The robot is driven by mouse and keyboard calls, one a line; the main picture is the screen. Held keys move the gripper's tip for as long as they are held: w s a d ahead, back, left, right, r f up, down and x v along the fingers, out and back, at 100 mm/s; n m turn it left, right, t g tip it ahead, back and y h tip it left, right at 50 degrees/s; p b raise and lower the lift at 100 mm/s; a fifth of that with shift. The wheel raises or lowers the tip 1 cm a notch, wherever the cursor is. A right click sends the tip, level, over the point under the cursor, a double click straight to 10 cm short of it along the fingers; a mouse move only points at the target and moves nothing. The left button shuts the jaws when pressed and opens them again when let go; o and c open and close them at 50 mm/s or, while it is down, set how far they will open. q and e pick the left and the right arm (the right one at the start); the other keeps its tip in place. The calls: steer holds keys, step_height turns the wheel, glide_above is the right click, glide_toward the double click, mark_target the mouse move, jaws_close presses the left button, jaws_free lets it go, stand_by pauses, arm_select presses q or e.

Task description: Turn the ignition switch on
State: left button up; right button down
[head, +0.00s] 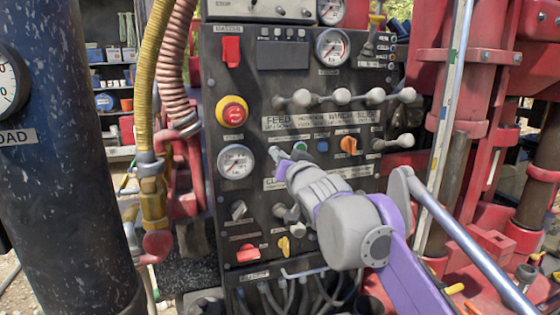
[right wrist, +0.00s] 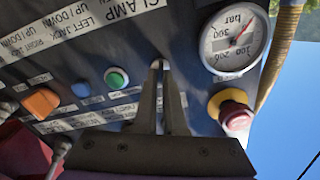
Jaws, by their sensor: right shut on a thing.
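My right arm reaches in from the lower right in the head view, and its gripper (head: 281,160) is at the control panel (head: 262,105), between the lower gauge and the green button. In the right wrist view my right gripper (right wrist: 160,75) is shut on a small grey switch (right wrist: 158,64) on the panel, beside the green button (right wrist: 116,78). The fingers hide most of this switch, and I cannot read its label, so I cannot tell whether it is the ignition switch or how it is turned. My left gripper is not in view.
The panel holds a red-and-yellow stop button (head: 232,111), a pressure gauge (head: 236,161), a blue button (head: 322,146), an orange switch (head: 348,145) and a row of levers (head: 338,97). Hoses (head: 153,80) and a dark tank (head: 65,170) stand at the left.

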steer(key=shift+m+b, duration=1.05)
steer(key=shift+m, duration=2.75)
steer(key=c, duration=1)
jaws_free()
steer(key=shift+d, duration=0.1)
steer(key=b+v, duration=0.2)
steer(key=v, duration=0.8)
steer(key=shift+s, duration=0.4)
steer(key=shift+d, duration=0.1)
